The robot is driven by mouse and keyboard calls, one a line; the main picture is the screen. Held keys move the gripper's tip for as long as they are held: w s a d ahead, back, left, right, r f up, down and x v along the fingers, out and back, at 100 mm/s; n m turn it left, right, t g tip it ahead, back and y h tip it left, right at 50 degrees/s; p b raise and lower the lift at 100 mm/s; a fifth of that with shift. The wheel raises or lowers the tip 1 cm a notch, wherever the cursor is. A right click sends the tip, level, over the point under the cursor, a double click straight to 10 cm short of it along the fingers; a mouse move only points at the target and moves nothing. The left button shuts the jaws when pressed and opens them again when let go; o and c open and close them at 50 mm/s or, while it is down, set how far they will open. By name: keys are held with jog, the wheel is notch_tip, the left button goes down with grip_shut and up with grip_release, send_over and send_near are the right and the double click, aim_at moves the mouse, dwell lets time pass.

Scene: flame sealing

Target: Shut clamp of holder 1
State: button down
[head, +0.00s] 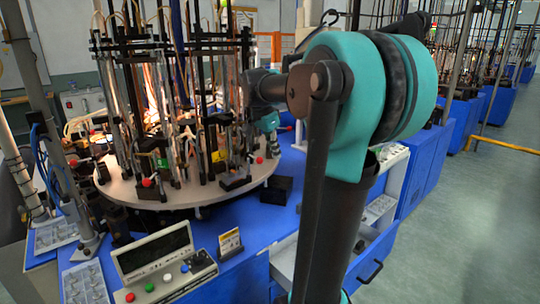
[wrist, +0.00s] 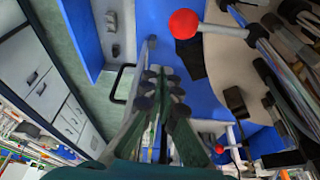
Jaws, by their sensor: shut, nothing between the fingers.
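A round turntable (head: 150,200) carries several upright holders with clamps whose levers end in red balls. One red ball (head: 259,160) shows near the right rim, another (head: 147,183) at the front. In the wrist view a large red ball (wrist: 184,23) on a pale lever sits close, above and right of my fingertips. A second red ball (wrist: 219,149) is lower down. I cannot tell which clamp belongs to holder 1. My gripper (wrist: 160,85) is shut and empty, apart from the near ball. In the head view the arm partly hides it beside the turntable's right side.
Tall rods and glass tubes crowd the turntable. A black block (head: 276,190) lies on the blue table to the right. A control box (head: 160,262) with coloured buttons stands in front. A drawer unit (head: 375,225) is at the right, with open grey floor (head: 470,220) beyond.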

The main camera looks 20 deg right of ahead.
jog(key=v, duration=0.9)
jog(key=shift+a+r, duration=0.15)
jog(key=shift+a, duration=0.15)
